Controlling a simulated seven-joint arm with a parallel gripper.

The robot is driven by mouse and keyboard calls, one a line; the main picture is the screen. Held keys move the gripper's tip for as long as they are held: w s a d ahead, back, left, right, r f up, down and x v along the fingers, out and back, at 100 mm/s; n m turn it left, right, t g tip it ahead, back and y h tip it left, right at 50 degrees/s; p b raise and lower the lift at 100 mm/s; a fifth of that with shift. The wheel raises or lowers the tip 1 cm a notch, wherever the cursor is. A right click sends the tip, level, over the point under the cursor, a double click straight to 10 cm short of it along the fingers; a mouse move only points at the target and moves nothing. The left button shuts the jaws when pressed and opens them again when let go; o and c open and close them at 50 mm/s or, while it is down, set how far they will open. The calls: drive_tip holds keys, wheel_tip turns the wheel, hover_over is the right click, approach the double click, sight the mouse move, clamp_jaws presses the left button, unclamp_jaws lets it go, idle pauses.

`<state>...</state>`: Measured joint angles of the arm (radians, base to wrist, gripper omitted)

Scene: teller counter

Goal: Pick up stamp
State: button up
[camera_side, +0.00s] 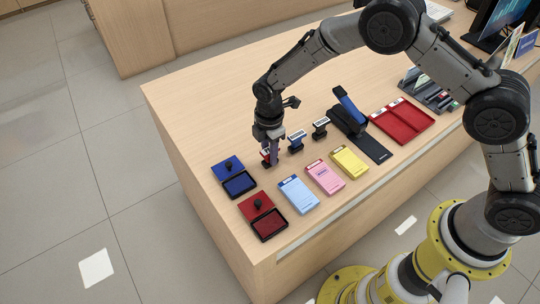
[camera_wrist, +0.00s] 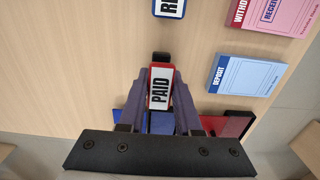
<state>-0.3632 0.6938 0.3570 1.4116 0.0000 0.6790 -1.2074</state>
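The red stamp with a white label reading PAID (camera_wrist: 160,87) stands on the counter, between the two fingers of my gripper (camera_wrist: 162,98) in the wrist view. In the side view, my gripper (camera_side: 271,158) points down over this stamp (camera_side: 264,154), and the fingers hide much of it. The fingers lie close along both sides of the stamp. I cannot tell whether they press on it. Two more stamps, one blue (camera_side: 297,142) and one black (camera_side: 320,128), stand in a row beyond it in the side view.
A blue ink pad (camera_side: 239,184) and a red ink pad (camera_side: 269,225) lie open near the counter's left end. Blue (camera_side: 299,195), pink (camera_side: 325,178) and yellow (camera_side: 349,162) slip pads lie in front of the stamps. A black stapler-like device (camera_side: 350,118) and red tray (camera_side: 402,120) stand farther right.

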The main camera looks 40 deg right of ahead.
clamp_jaws()
drive_tip(key=shift+r, duration=0.1)
drive_tip(key=shift+r, duration=0.6)
drive_tip(key=s+d+r, duration=0.5)
drive_tip(key=s+r, duration=0.6)
drive_tip(key=s, duration=0.2)
drive_tip(key=shift+r, duration=0.35)
